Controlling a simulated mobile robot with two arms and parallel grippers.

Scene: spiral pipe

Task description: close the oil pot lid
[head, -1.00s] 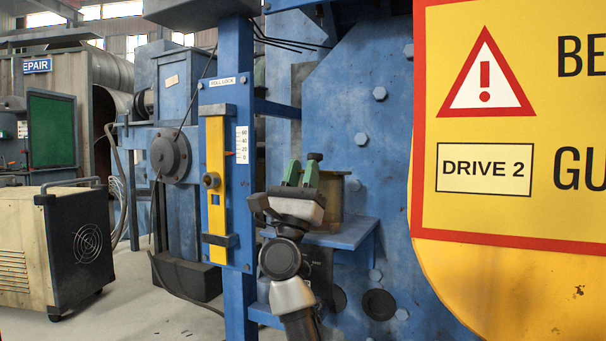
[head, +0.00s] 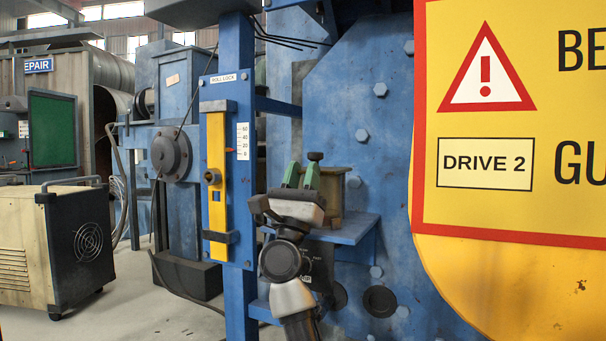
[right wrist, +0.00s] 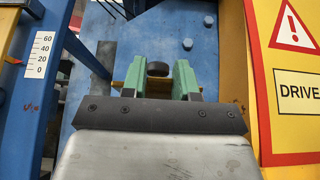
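The oil pot (head: 335,184) looks like a brass-brown box on a small blue shelf, partly hidden behind my right gripper. A dark round knob (head: 315,156) shows at its top, just by the fingertips; I cannot tell whether the lid is open. My right gripper (head: 302,172) has green fingers pointing up, in front of the pot. In the right wrist view, the fingers (right wrist: 158,80) stand apart, with the black knob (right wrist: 157,69) in the gap beyond them. A strip of the brass pot (right wrist: 122,86) shows beside the left finger. My left gripper is out of view.
The blue shelf (head: 352,230) juts from a blue machine wall (head: 385,150). A blue post (head: 238,180) with a yellow bar (head: 217,180) stands left of the gripper. A large yellow guard sign (head: 470,215) fills the right side.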

